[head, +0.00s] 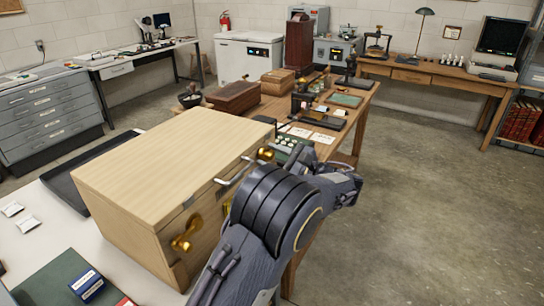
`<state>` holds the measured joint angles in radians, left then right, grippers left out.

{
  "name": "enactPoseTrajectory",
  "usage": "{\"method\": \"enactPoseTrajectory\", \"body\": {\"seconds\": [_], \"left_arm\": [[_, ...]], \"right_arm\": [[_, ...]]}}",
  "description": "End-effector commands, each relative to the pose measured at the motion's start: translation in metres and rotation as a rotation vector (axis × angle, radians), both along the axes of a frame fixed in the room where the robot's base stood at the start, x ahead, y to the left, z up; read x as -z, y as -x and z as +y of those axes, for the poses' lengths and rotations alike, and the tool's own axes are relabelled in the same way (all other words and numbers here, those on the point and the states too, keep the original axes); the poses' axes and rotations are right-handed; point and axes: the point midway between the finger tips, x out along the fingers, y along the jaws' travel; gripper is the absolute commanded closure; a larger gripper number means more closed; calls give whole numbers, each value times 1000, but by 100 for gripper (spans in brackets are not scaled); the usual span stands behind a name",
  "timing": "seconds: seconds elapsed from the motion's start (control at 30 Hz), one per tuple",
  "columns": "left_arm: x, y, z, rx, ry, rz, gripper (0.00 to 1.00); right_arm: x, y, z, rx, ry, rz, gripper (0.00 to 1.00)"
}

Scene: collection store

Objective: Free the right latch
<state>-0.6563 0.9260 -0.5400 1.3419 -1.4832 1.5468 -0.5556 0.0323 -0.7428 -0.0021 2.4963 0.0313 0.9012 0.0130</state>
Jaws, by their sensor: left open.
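A pale wooden case (165,160) stands on the white tabletop, its lid down. Its front carries a brass latch at the left (185,235) and another brass latch, the right latch (265,154), at the far end. A thin silver handle (232,172) sits between them, and a bit of brass below it is partly covered by my arm. My left arm rises in front of the case and hides part of its front. My left gripper (347,184) is at the arm's far end, right of the right latch and apart from it; its fingers are hard to make out. My right gripper is out of view.
A dark tray (82,178) lies behind the case. A dark green folder (58,284) lies at the front left. A wooden table (345,112) with boxes, papers and tools stands beyond the case. The concrete floor (430,215) at the right is clear.

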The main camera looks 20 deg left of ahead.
Motion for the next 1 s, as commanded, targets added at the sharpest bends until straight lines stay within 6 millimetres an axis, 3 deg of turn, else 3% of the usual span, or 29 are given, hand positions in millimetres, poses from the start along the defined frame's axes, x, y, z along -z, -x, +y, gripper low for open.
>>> {"method": "enactPoseTrajectory", "body": {"seconds": [0.2, 0.47, 1.0], "left_arm": [[0, 0, 0, 0, 0, 0, 60], [0, 0, 0, 0, 1, 0, 94], [3, 0, -1, 2, 4, -11, 94]], "right_arm": [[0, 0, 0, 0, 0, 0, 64], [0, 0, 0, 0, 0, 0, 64], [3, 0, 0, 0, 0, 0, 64]]}}
